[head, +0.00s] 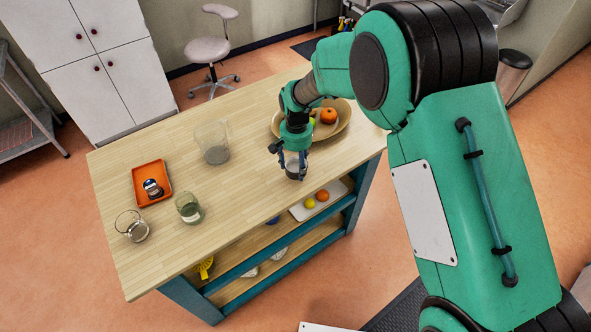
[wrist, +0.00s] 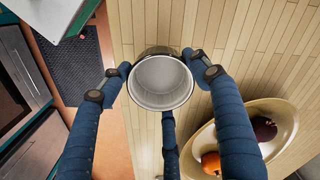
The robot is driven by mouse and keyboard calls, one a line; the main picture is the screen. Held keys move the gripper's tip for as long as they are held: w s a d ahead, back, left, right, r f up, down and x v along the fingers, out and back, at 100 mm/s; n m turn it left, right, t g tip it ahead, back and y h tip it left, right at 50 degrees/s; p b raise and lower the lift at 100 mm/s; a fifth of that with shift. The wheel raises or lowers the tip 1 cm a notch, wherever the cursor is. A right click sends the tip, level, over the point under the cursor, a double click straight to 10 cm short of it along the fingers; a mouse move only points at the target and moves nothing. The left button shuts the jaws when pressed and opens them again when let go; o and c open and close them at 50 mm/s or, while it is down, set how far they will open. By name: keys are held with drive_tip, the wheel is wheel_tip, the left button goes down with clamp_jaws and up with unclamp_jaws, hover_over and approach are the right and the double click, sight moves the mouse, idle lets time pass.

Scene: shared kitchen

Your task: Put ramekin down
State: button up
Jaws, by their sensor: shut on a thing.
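The ramekin (wrist: 161,84) is a small round cup with a pale, empty inside, seen from above in the wrist view. My gripper (wrist: 160,78) is shut on it, with blue fingers on both sides of its rim and another finger below it in the picture. In the head view the ramekin (head: 295,169) is under my gripper (head: 291,155), over the front edge area of the wooden table (head: 240,190). I cannot tell whether its base touches the tabletop.
A wooden bowl with fruit (head: 342,128) stands right behind my gripper. A glass pitcher (head: 212,143), a glass jar (head: 189,208), a glass pot (head: 132,227) and an orange tray (head: 141,173) stand to the left. Bare tabletop lies between them and the gripper.

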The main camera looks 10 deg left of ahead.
sight(295, 169)
drive_tip(key=shift+w+a+f, duration=0.2)
drive_tip(key=shift+w, duration=0.25)
drive_tip(key=shift+f+b, duration=0.3)
drive_tip(key=shift+f, duration=1.25)
drive_tip(key=shift+f, duration=0.2)
drive_tip(key=o, duration=1.3)
drive_tip(key=shift+c, duration=0.2)
drive_tip(key=shift+s, duration=0.1)
drive_tip(key=shift+r, duration=0.1)
wheel_tip(295, 169, up, 12)
drive_tip(key=p, duration=0.1)
drive_tip(key=shift+r, duration=0.15)
